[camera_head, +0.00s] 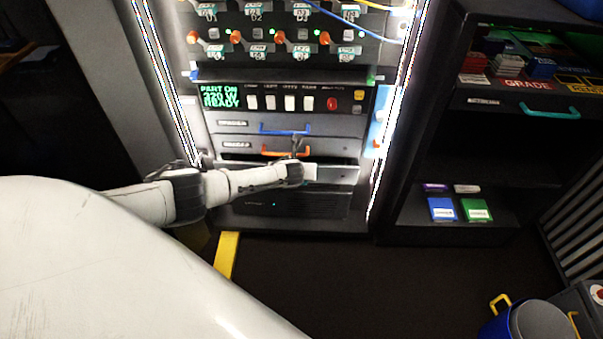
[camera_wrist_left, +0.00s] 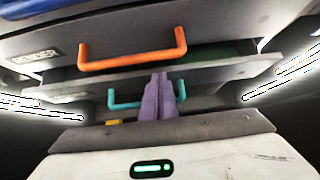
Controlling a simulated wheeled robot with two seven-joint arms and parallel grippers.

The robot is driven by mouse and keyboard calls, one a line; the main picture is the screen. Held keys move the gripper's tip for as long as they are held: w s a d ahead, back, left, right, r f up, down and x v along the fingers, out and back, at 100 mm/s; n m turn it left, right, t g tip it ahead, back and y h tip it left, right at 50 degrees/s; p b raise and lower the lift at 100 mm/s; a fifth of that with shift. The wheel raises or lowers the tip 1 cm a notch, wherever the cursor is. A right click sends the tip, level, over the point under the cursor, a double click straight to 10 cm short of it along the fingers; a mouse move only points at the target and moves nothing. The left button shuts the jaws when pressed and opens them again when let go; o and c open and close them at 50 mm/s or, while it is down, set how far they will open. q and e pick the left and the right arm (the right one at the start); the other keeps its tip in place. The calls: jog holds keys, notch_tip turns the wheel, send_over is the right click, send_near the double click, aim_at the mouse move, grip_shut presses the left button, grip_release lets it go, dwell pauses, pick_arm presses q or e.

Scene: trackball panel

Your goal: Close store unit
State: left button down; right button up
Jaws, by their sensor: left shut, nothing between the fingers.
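The store unit is a dark rack with stacked drawers. One drawer has a blue handle (camera_head: 285,129), and the one below it has an orange handle (camera_head: 285,152), which is large in the left wrist view (camera_wrist_left: 133,60). A lower drawer front (camera_head: 340,174) shows a dark gap above it and seems to stand out. Its teal handle (camera_wrist_left: 124,100) shows in the left wrist view, partly hidden behind my fingers. My left gripper (camera_wrist_left: 160,78) is shut and empty, its purple fingers in front of the teal handle and just below the orange one. Contact cannot be told. My right gripper is out of view.
Above the drawers is a panel with a green text display (camera_head: 220,96) and several buttons. Dark shelves (camera_head: 470,140) stand to the right. A blue bucket (camera_head: 535,320) is at the lower right. The dark floor (camera_head: 400,285) before the rack is clear.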

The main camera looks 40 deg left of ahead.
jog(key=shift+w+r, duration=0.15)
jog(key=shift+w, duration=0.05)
